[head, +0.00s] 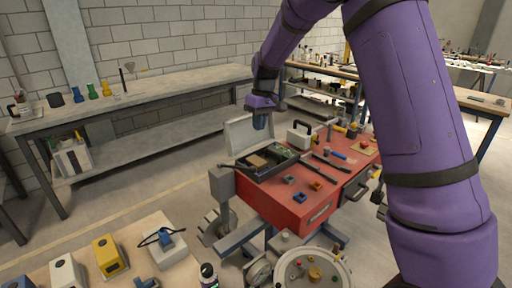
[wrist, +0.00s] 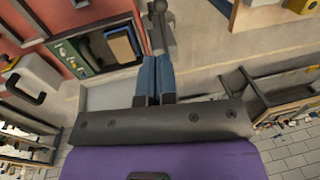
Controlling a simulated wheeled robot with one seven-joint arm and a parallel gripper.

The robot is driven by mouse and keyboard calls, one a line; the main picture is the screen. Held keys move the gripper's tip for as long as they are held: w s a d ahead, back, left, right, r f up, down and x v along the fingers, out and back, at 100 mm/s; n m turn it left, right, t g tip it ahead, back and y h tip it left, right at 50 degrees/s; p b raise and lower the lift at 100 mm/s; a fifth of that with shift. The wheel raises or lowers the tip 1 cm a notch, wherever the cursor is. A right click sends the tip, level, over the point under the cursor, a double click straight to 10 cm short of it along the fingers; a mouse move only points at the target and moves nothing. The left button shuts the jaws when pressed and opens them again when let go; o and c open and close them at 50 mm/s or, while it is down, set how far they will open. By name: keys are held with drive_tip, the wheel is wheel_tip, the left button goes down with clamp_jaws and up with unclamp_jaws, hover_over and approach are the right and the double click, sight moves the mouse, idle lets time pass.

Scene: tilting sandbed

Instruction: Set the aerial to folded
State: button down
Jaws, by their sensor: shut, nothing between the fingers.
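My gripper (head: 260,121) is shut and empty, with its blue fingers pointing down, above the raised lid of an open case. In the wrist view the two fingers (wrist: 155,66) lie side by side with nothing between them. The open case (head: 266,168) sits on a red cart, with its pale lid (head: 250,133) raised. It also shows in the wrist view (wrist: 98,48), with a green panel and brown and blue blocks inside. I cannot pick out the aerial with certainty in either view.
The red cart top (head: 325,204) carries a white box with a handle (head: 299,136), small blue and orange pieces and tools. A grey post (head: 222,184) stands at the cart's left corner. A bench (head: 150,95) runs along the wall. Floor is clear between bench and cart.

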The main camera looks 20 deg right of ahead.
sight(254, 167)
drive_tip(key=f, duration=0.4)
drive_tip(key=a+f, duration=0.1)
drive_tip(key=f, duration=0.8)
drive_tip(key=shift+s+a+f, duration=0.3)
drive_tip(key=shift+s+a, duration=0.05)
drive_tip(key=shift+a, duration=0.05)
